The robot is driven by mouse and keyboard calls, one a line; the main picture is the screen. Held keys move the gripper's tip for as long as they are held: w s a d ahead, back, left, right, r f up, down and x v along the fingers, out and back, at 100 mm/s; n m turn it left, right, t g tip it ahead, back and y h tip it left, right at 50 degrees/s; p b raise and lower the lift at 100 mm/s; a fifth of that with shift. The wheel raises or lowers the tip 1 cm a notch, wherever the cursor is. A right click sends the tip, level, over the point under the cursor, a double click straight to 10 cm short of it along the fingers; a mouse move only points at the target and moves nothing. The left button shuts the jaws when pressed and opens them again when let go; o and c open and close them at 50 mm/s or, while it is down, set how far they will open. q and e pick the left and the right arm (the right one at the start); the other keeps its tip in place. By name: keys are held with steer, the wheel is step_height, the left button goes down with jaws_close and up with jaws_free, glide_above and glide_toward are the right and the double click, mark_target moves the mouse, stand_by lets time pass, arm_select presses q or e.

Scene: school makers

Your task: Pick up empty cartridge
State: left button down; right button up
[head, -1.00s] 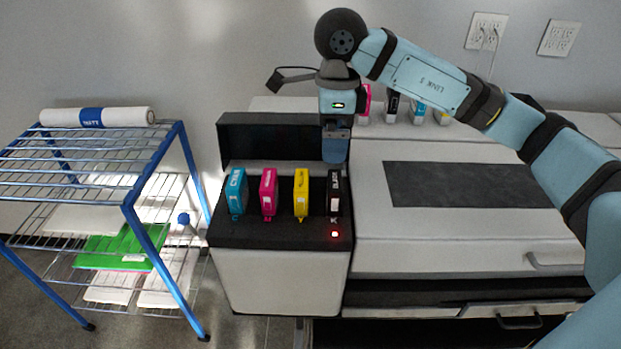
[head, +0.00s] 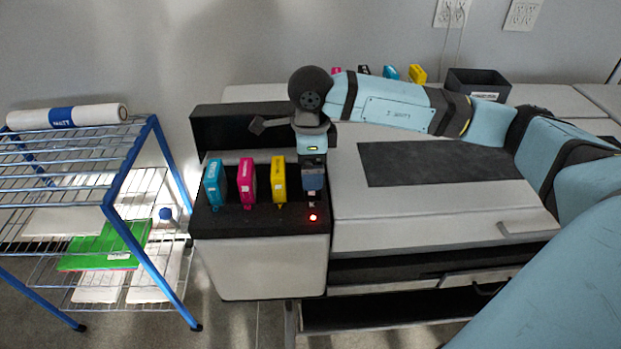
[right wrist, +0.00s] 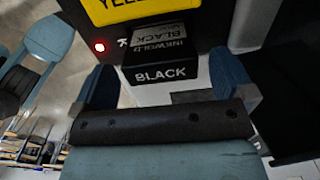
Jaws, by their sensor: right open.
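The black cartridge (right wrist: 160,72), labelled BLACK, stands in the rightmost slot of the printer's cartridge bay (head: 262,219), beside a lit red light (head: 313,217) marked K. My right gripper (head: 313,192) is directly over that slot and hides most of the cartridge in the head view. In the right wrist view my right gripper (right wrist: 165,82) is open, with one blue finger on each side of the black cartridge. I cannot tell whether the fingers touch it. My left gripper is not in view.
Yellow (head: 278,180), magenta (head: 246,183) and cyan (head: 214,184) cartridges stand left of the black slot. The raised dark lid (head: 235,125) is behind them. Several spare cartridges (head: 390,73) and a black bin (head: 478,84) stand at the back. A blue wire rack (head: 150,135) is at left.

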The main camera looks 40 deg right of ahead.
steer(key=shift+f, duration=0.95)
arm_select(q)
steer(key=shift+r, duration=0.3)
arm_select(e)
steer(key=shift+c, duration=0.2)
steer(key=c, duration=1)
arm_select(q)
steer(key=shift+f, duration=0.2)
arm_select(e)
steer(key=shift+o, duration=0.2)
